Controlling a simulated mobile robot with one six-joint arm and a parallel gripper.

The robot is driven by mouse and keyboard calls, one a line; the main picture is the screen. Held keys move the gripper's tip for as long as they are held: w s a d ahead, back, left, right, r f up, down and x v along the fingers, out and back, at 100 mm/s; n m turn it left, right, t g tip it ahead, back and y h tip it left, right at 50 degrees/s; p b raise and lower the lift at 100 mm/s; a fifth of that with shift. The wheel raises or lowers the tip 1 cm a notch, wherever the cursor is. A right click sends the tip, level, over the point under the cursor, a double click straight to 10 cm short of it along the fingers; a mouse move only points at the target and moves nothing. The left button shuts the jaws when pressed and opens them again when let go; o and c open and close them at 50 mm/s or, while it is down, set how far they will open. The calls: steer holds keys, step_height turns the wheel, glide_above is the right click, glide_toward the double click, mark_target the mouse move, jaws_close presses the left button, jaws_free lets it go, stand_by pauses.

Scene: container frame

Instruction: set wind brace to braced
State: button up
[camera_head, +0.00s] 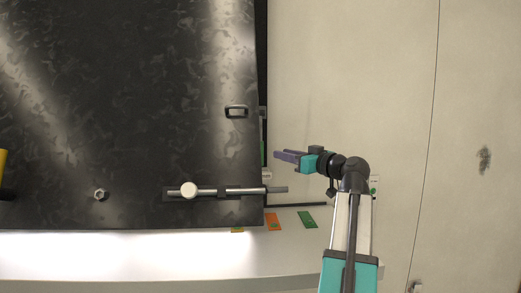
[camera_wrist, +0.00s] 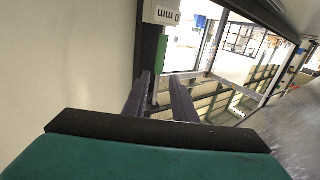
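A metal bar with a round white knob (camera_head: 189,189) runs level along the lower edge of a dark mottled panel (camera_head: 120,90). The bar (camera_head: 235,191) looks like the wind brace. Its right end reaches past the panel's right edge. My gripper (camera_head: 278,155) is above and to the right of that end, pointing left, and does not touch the bar. In the wrist view its two purple fingers (camera_wrist: 163,78) stand apart with nothing between them. The bar and knob cannot be made out in the wrist view.
A dark handle (camera_head: 236,111) and a hex bolt (camera_head: 100,194) are on the panel. A pale ledge below holds an orange tag (camera_head: 272,221) and a green tag (camera_head: 307,219). A pale wall (camera_head: 400,90) is at right.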

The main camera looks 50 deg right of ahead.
mark_target(262, 149)
steer(key=w+p, duration=0.1)
steer(key=w, duration=0.2)
steer(key=w+p, duration=0.1)
steer(key=w, duration=0.3)
steer(key=w+d+p, duration=0.1)
steer(key=w, duration=0.3)
steer(key=shift+w+d+r, duration=0.1)
steer(key=shift+w, duration=0.05)
steer(key=shift+w+d+p, duration=0.1)
steer(key=shift+w+p, duration=0.3)
steer(key=shift+w, duration=0.45)
steer(key=shift+c, duration=0.3)
jaws_close()
